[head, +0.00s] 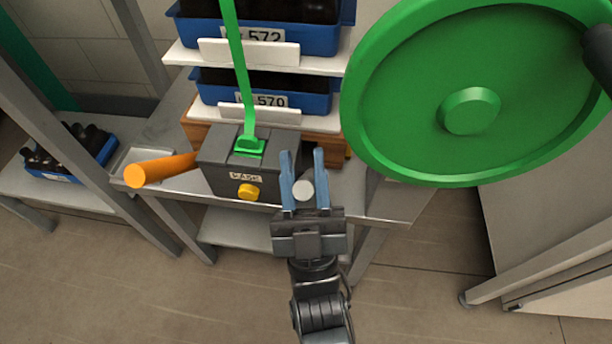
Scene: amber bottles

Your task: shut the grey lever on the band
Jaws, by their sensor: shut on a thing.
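The green band (238,62) runs down from the top of the picture to a green piece on top of a dark grey box (225,176). An orange handle (160,170) sticks out from the box's left side, and a yellow knob (249,192) sits on its front. The grey lever shows as a pale round end (303,190) at the box's right. My gripper (304,166) has its two blue fingers on either side of this grey end and is shut on it. The fingers and gripper body hide the rest of the lever.
A large green reel (410,120) fills the upper right, close to my gripper. Blue bins (312,40) stand on shelves behind the box. The metal bench (385,205) carries the box. Another blue bin (75,165) of dark bottles is at far left. Floor is clear in front.

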